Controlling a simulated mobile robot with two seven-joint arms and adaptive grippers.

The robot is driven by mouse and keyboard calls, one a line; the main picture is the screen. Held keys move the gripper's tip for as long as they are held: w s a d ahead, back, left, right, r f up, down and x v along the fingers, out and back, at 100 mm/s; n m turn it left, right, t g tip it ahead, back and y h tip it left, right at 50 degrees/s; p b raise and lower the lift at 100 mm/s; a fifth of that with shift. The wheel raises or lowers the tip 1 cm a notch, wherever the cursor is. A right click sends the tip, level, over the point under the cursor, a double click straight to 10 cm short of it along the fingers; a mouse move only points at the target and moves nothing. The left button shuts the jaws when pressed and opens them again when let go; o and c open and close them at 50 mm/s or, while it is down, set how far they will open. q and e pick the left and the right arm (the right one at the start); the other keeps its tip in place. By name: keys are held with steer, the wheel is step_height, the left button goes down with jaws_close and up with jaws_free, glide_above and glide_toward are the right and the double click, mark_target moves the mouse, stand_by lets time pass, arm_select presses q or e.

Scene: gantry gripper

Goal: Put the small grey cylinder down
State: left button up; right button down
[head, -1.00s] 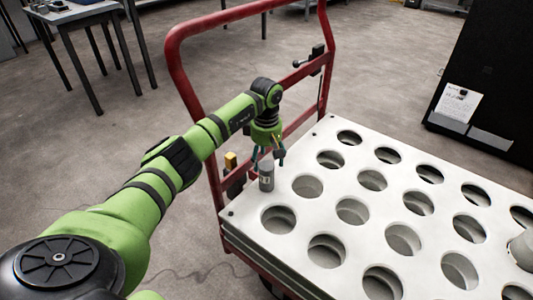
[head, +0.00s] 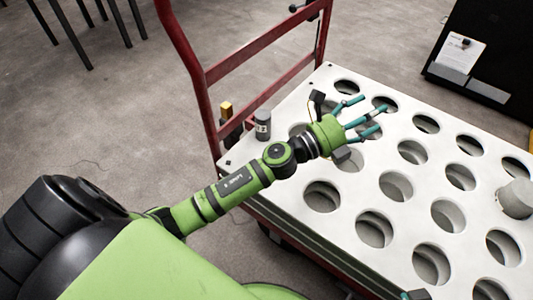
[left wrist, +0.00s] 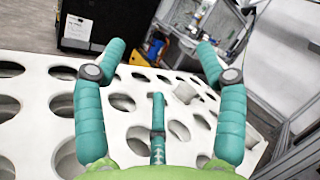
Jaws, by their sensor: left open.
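The small grey cylinder (head: 263,124) stands upright on the white plate with round holes (head: 228,168), near its left edge, in the head view. A dark mark shows on its side. My left gripper (head: 371,116) is to the right of the cylinder, apart from it, with its teal fingers spread and empty above the plate. The left wrist view shows the open fingers (left wrist: 160,60) over the holes. A bit of what may be my right gripper (head: 415,295) shows at the bottom edge of the head view; its jaws cannot be made out.
A wider pale grey cylinder (head: 515,198) stands on the plate at the right. A red cart handle (head: 262,83) rises along the plate's left side. A black cabinet (head: 490,55) stands at the back right. Open floor (head: 110,120) lies to the left.

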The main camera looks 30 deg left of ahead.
arm_select(q)
steer(key=s+a+f+n+g+y, duration=0.1)
steer(key=s+a+f+n+y, duration=0.4)
steer(key=n, duration=0.5)
steer(key=s+a+f+n+g+y, duration=0.1)
steer(key=s+a+f+n+y, duration=0.25)
steer(key=a+n+y, duration=0.55)
steer(key=s+d+f+n+g, duration=0.1)
steer(key=s+f+n, duration=0.1)
steer(key=s+f+n+g+h, duration=0.1)
steer(key=s+f+n+g, duration=0.1)
steer(key=s+f+n, duration=0.1)
steer(key=s+d+f+n+g+h, duration=0.1)
steer(key=s+f+n, duration=0.1)
steer(key=s, duration=0.1)
steer(key=shift+d+f+g, duration=0.15)
steer(key=shift+d+g, duration=0.15)
steer(key=shift+g, duration=0.1)
steer(key=s+d+f+n+g+h, duration=0.1)
steer(key=s+f+n+g, duration=0.2)
steer(key=s, duration=0.5)
steer(key=shift+d+g+h, duration=0.25)
steer(key=shift+g+h, duration=0.05)
steer(key=shift+p, duration=0.35)
